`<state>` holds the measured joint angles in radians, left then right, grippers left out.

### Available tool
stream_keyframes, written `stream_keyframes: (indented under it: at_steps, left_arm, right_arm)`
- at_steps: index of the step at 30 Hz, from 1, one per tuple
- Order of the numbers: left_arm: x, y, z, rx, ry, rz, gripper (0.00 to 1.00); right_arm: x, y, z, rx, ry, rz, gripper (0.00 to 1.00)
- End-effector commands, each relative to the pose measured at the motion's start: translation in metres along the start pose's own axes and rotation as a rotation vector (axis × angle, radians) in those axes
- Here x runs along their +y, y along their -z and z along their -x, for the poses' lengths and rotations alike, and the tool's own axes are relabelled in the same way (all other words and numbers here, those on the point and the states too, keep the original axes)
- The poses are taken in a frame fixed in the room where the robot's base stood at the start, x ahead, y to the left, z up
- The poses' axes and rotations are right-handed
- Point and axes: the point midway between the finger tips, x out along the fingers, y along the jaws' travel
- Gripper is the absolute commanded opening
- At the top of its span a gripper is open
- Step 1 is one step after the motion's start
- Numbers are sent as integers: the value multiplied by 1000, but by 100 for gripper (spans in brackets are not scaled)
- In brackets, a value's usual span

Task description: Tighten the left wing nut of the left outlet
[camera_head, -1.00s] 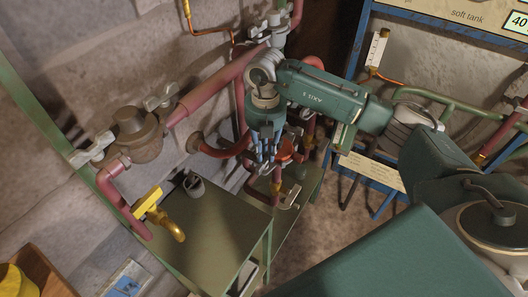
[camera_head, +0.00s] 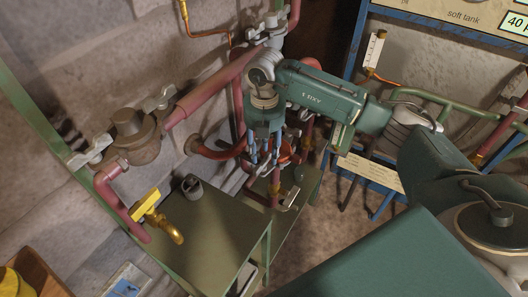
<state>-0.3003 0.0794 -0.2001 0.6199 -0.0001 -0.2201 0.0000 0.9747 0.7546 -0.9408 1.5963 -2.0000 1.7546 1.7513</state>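A bulbous brown metal fitting (camera_head: 142,152) joins maroon pipes on the left, above a brass tap (camera_head: 168,229) with a yellow handle (camera_head: 146,202). A pale wing nut (camera_head: 91,150) sits at the fitting's left side, its wings slanting up to the right. A second wing nut (camera_head: 160,98) sits at its upper right. My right gripper (camera_head: 266,164) points down well to the right of both, in front of a second red fitting (camera_head: 287,152). Its blue fingers look spread apart, with nothing visible between them but pipework behind. My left gripper is out of view.
A green cabinet (camera_head: 205,235) stands below the pipes with a small grey cup-like part (camera_head: 192,186) on it. Maroon pipes (camera_head: 215,88) cross between the two fittings. A blue-framed panel (camera_head: 352,75) stands behind my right arm. A wooden box (camera_head: 38,272) is at lower left.

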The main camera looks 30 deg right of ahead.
Motion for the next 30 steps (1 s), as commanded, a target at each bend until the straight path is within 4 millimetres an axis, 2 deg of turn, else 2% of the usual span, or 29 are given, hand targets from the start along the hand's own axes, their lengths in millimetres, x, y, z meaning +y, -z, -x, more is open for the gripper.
stream_keyframes:
  at_steps: [6, 10, 21, 27, 30]
  left_arm:
    - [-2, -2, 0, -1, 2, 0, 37]
    - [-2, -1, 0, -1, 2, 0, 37]
    - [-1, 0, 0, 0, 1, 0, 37]
    - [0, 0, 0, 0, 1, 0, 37]
    - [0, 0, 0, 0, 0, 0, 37]
  right_arm:
    - [-1, 1, -1, 3, 3, 3, 37]
    - [0, 1, 10, 2, 2, 3, 37]
    - [0, 1, 86, 1, -2, 2, 37]
    - [0, 0, 112, 1, -1, 1, 37]
    - [0, 0, 118, 1, 1, 1, 37]
